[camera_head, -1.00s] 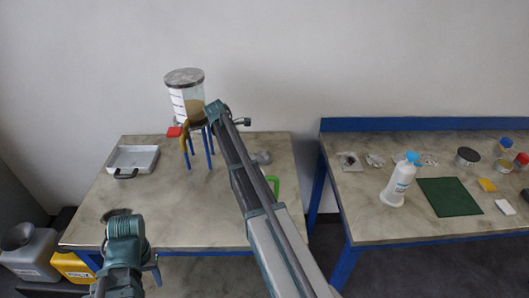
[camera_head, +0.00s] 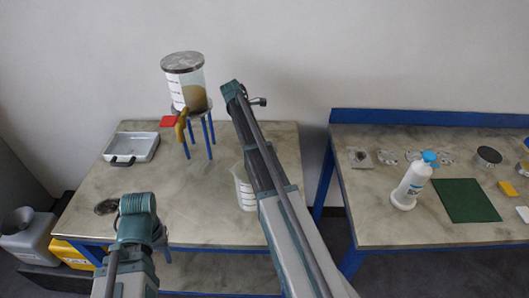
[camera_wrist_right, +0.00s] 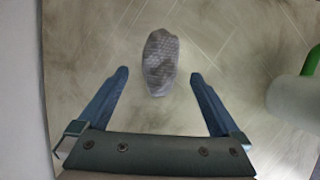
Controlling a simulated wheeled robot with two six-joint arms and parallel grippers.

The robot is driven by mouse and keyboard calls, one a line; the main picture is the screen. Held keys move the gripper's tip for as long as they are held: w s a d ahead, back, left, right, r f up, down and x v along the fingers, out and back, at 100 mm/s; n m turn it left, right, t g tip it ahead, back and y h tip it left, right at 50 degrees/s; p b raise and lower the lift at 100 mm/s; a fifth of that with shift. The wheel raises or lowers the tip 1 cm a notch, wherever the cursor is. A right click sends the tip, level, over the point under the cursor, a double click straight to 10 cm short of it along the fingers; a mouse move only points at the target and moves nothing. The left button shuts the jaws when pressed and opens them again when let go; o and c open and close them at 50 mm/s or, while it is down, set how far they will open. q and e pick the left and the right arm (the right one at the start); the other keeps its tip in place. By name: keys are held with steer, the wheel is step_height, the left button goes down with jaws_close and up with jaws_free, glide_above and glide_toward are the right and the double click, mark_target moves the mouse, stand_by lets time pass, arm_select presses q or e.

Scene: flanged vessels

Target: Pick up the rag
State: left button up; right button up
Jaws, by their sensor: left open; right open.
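The rag (camera_wrist_right: 160,62) is a crumpled grey patterned cloth on the worn table top in the right wrist view. My right gripper (camera_wrist_right: 158,78) is open and empty. The rag lies just beyond its fingertips, roughly centred between them, and the height gap is hard to judge. In the head view my right arm covers the rag's place. My left gripper (camera_head: 135,208) is over the front left of the left table, and its fingertips are hard to make out.
A clear vessel (camera_head: 187,83) stands on a blue-legged stand. A tray (camera_head: 132,147) lies at left. The right table holds a white bottle (camera_head: 409,183) and a green mat (camera_head: 465,201).

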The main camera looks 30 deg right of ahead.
steer(key=shift+f, duration=0.1)
steer(key=b+x, duration=0.4)
steer(key=x, duration=0.1)
steer(key=shift+b, duration=0.35)
steer(key=c, duration=1.4)
